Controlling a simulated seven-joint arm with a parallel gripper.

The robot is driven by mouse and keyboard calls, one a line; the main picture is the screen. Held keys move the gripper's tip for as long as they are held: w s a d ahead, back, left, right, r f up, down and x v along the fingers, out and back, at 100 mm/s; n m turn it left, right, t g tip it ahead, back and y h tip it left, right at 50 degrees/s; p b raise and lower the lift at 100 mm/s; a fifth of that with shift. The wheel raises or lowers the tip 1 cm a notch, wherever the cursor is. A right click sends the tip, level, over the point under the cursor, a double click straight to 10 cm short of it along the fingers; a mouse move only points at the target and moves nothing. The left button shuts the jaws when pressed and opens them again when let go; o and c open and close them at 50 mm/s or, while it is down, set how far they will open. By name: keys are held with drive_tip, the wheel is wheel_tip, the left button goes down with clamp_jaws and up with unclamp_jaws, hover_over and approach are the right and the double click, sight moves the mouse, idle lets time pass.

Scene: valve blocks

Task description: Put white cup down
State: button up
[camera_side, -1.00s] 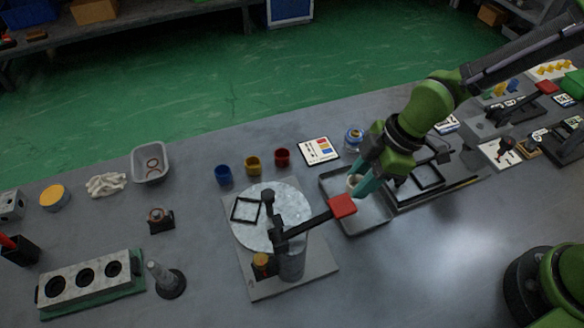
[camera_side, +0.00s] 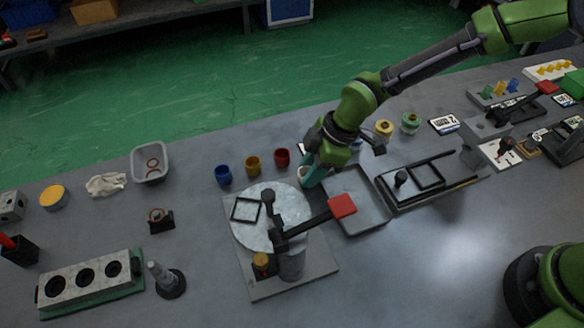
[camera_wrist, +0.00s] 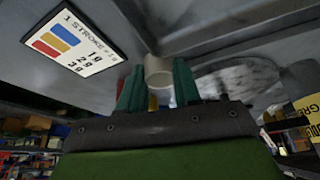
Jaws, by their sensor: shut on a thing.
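The white cup (camera_wrist: 158,72) is between the teal fingers of my gripper (camera_wrist: 157,85) in the wrist view. In the side view my gripper (camera_side: 308,178) is low over the bench, right of the red cup (camera_side: 282,157) and beside the upper right edge of the round metal plate (camera_side: 293,204). A small part of the white cup (camera_side: 302,174) shows at the fingers. My gripper is shut on it. I cannot tell whether the cup's base touches the bench.
A blue cup (camera_side: 223,175) and a yellow cup (camera_side: 253,166) stand in line with the red one. A grey tray (camera_side: 369,222) lies to the right, and a red-ended lever (camera_side: 341,206) reaches toward it. A printed card (camera_wrist: 75,42) lies close by in the wrist view.

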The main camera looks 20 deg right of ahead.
drive_tip(key=shift+f, duration=0.2)
drive_tip(key=o, duration=1)
